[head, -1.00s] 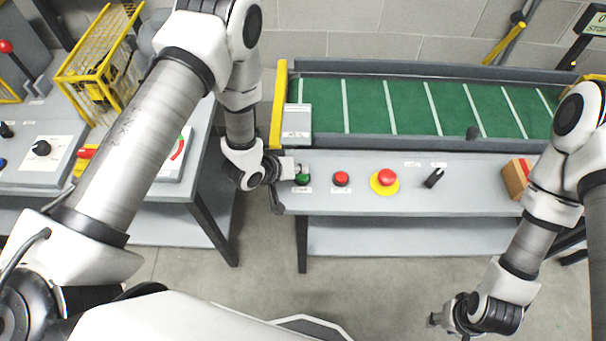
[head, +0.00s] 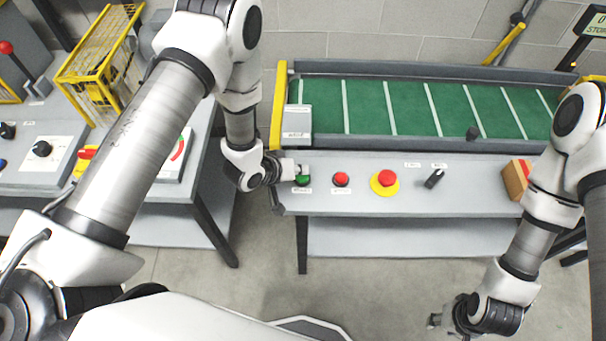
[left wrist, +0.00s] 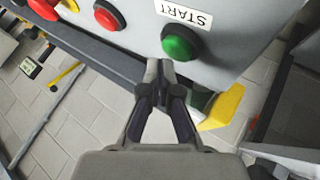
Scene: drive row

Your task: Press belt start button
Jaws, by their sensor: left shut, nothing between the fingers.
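The green start button (head: 303,181) is at the left end of the grey belt panel. In the left wrist view the green button (left wrist: 181,42) is round, in a dark collar, beside a label reading START. My left gripper (head: 302,170) is shut and empty, its tips right by the green button. In the left wrist view the shut fingertips (left wrist: 159,72) appear just below the button; I cannot tell whether they touch it. My right gripper (head: 436,320) hangs low in front of the panel, away from the buttons; its fingers are too small to read.
A red button (head: 341,179), a red emergency stop on a yellow base (head: 386,179) and a black switch (head: 434,179) sit to the right. Behind them runs the green belt (head: 375,108) with a small dark object (head: 473,133). A brown box (head: 514,179) stands at the right.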

